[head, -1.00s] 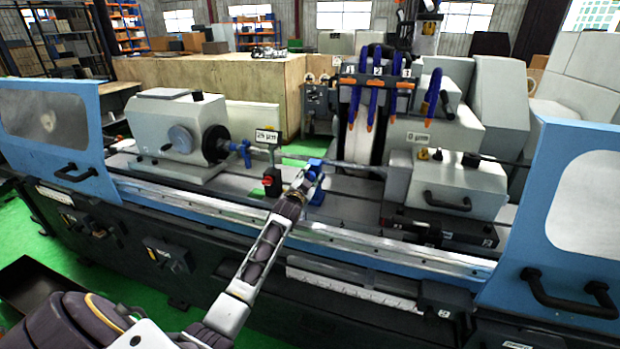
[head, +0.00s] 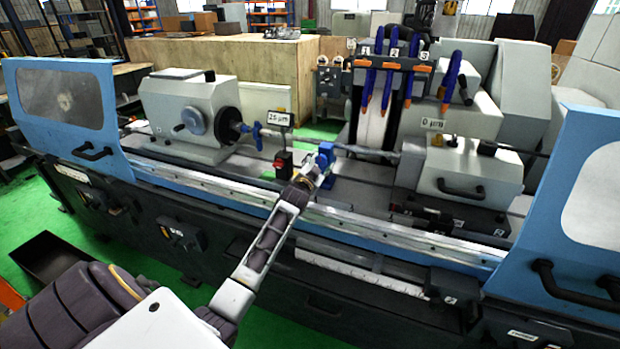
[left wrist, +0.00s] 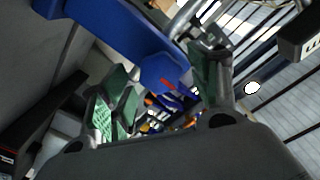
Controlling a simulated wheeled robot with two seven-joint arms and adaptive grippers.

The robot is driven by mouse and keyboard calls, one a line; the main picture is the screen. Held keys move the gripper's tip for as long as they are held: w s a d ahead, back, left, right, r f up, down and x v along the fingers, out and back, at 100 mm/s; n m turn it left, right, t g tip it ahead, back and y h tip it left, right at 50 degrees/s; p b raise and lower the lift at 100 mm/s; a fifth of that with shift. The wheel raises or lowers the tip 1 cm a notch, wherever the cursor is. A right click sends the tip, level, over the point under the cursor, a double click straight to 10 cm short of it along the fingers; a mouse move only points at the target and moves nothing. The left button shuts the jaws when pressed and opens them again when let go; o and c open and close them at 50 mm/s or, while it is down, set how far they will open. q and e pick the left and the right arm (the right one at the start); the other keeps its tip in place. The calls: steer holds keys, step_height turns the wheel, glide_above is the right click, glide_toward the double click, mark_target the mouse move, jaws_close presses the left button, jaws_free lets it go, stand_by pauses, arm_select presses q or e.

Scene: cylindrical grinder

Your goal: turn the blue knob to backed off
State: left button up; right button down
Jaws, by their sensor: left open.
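The blue knob (left wrist: 165,76), with a red mark on its face, shows in the left wrist view. It sits by a blue bracket (left wrist: 105,25). My left gripper (left wrist: 162,92) is open, its green-padded fingers on either side of the knob in that picture; I cannot tell if they touch it. In the head view my left gripper (head: 309,170) reaches the blue rest (head: 325,158) on the grinder bed from the front. The knob itself is not clear there, being small and partly behind the gripper. My right gripper is not in view.
A red button box (head: 283,164) stands just left of the gripper. A workpiece bar runs behind it to the grey tailstock (head: 468,170). The grinding wheel (head: 372,120) with blue hoses is behind. Blue doors (head: 68,105) flank the open middle.

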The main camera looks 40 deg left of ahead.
arm_select(q)
steer(key=v, duration=1)
stand_by(0.3)
steer(key=shift+f, duration=0.1)
stand_by(0.7)
